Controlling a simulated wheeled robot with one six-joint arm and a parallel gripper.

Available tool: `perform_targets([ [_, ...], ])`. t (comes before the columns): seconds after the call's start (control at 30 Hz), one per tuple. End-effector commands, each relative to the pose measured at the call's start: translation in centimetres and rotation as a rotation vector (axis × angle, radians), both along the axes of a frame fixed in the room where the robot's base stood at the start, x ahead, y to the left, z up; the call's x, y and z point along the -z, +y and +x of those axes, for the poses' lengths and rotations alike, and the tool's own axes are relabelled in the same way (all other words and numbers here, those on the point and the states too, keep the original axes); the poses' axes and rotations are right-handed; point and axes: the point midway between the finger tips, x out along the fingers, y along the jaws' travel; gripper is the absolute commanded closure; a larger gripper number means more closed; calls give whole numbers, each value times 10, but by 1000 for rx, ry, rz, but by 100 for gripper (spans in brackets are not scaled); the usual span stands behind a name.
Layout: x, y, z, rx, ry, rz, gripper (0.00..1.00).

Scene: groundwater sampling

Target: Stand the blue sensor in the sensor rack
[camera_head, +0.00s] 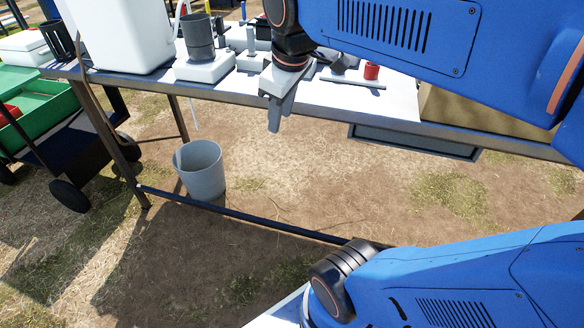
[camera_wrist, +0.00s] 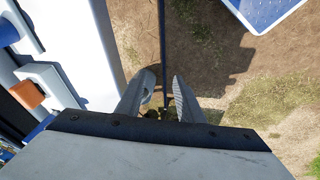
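My gripper (camera_head: 276,104) hangs just beyond the near edge of the white-topped table (camera_head: 398,100), over the ground. I cannot pick out the blue sensor for certain; a blue piece (camera_wrist: 8,32) shows at the left edge of the wrist view, only partly in frame. I cannot identify the sensor rack either; my arm hides part of the tabletop.
On the table stand a white container (camera_head: 122,35), a grey cup (camera_head: 198,36) on a white base, and a red item (camera_head: 371,72) near a grey bar (camera_head: 352,83). A grey bucket (camera_head: 203,175) is on the ground below. A green tray cart (camera_head: 45,110) stands left.

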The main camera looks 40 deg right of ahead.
Motion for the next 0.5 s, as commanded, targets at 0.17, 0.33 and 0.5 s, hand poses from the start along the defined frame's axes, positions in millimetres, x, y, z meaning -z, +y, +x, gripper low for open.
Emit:
perform_targets([
  [0.17, 58, 15, -46, 243, -60, 119, 66],
  [0.33, 93, 21, -69, 394, -89, 196, 66],
  [0.5, 104, 23, -75, 444, -99, 223, 66],
])
